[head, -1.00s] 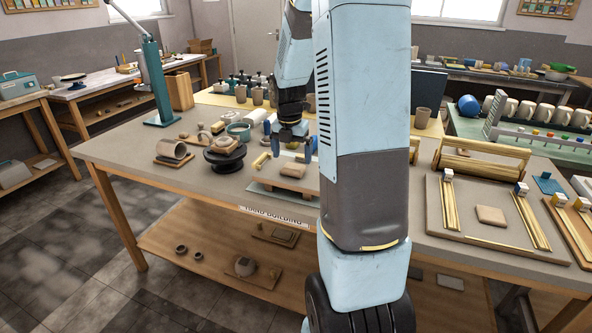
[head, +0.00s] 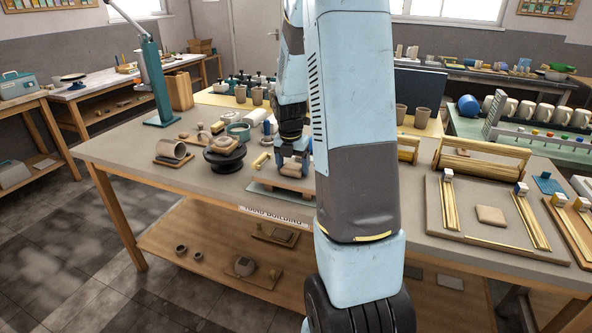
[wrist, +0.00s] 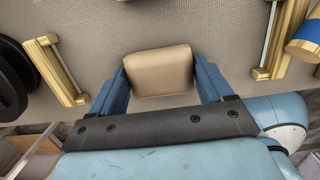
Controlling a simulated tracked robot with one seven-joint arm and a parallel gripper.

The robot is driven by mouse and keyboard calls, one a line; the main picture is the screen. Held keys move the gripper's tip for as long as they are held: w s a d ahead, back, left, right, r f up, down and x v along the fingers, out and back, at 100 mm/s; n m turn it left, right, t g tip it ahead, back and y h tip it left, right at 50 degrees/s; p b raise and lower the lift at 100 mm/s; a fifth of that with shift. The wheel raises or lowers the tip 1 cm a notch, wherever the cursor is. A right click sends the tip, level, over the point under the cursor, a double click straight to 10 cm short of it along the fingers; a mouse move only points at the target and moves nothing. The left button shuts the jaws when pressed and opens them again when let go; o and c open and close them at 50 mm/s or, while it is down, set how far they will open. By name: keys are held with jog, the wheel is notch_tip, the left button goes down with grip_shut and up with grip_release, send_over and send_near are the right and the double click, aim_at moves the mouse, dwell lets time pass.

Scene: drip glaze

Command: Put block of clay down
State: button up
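A tan block of clay (wrist: 160,72) with rounded corners shows in the wrist view between the two blue fingers of my gripper (wrist: 162,85). The fingers lie along its left and right sides and appear to touch it. In the head view my gripper (head: 293,163) is low over the front middle of the table, with the block (head: 294,170) between its fingers. The block is just above or on a small board (head: 284,182); I cannot tell whether it touches. My arm hides the area just right of it.
A black turntable (head: 224,158) stands left of the gripper, with a yellow-wood bar (head: 260,160) between. The wrist view shows wooden bars (wrist: 57,70) on both sides. Another clay slab (head: 490,215) lies on a board at right. The table's front edge is close.

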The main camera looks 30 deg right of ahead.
jog(key=c, duration=0.7)
